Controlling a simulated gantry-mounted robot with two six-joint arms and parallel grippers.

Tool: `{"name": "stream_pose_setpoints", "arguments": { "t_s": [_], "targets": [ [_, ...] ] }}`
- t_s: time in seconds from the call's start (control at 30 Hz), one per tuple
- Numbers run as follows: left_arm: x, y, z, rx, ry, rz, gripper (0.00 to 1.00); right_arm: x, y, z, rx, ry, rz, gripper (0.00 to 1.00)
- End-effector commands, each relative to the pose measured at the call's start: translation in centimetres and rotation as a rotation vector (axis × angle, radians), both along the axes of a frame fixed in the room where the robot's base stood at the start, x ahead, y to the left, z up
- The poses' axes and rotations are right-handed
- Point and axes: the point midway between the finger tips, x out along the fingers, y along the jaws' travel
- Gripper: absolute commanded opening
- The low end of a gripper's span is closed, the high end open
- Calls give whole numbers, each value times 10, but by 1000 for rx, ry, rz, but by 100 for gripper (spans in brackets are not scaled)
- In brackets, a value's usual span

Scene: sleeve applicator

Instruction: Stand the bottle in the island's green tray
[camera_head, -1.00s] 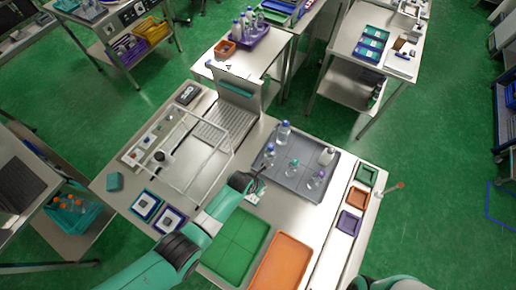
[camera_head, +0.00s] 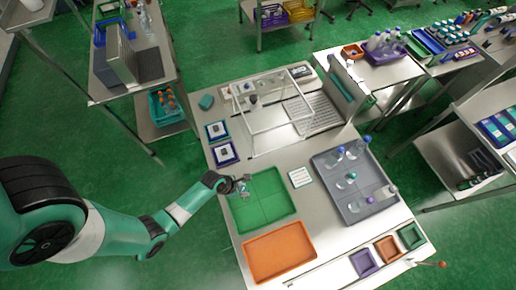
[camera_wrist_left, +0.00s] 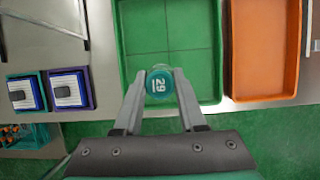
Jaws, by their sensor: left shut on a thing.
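My left gripper (camera_head: 240,184) is shut on a bottle with a round teal cap marked 29 (camera_wrist_left: 160,84). In the left wrist view I look down on the cap between the two fingertips (camera_wrist_left: 160,92); the bottle's body is mostly hidden beneath it. The large green tray (camera_head: 268,203) lies flat on the island and also shows in the left wrist view (camera_wrist_left: 172,30). The bottle appears over the tray's edge, at its left side in the head view. I cannot tell its height above the tray. My right gripper is not in view.
An orange tray (camera_head: 280,252) adjoins the green one. A grey tray (camera_head: 372,206) with several bottles is to the right, past a white label card (camera_head: 300,177). A clear-walled frame (camera_head: 278,128) stands behind. Small purple (camera_head: 365,263), brown (camera_head: 387,249) and green (camera_head: 411,237) trays line the front right.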

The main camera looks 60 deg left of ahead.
Motion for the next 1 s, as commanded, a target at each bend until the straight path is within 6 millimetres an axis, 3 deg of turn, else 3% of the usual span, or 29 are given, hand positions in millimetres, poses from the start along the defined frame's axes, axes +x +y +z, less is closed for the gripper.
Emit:
{"name": "stream_pose_setpoints", "arguments": {
  "t_s": [0.23, 0.37, 0.77, 0.8, 0.93, 1.0],
  "targets": [
    [1, 0, -33, 0, -1, -1, 0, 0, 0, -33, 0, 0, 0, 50],
    [1, 0, -49, -1, 0, -1, 0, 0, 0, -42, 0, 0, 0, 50],
    [1, 0, -54, 0, 0, -1, 0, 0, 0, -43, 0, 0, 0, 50],
    [1, 0, -53, 0, 1, -1, 44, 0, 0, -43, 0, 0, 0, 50],
    [1, 0, -53, 0, 1, -1, 67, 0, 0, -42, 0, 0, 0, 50],
    [1, 0, -53, 0, 1, -1, 70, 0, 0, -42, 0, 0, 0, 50]
  ]
}}
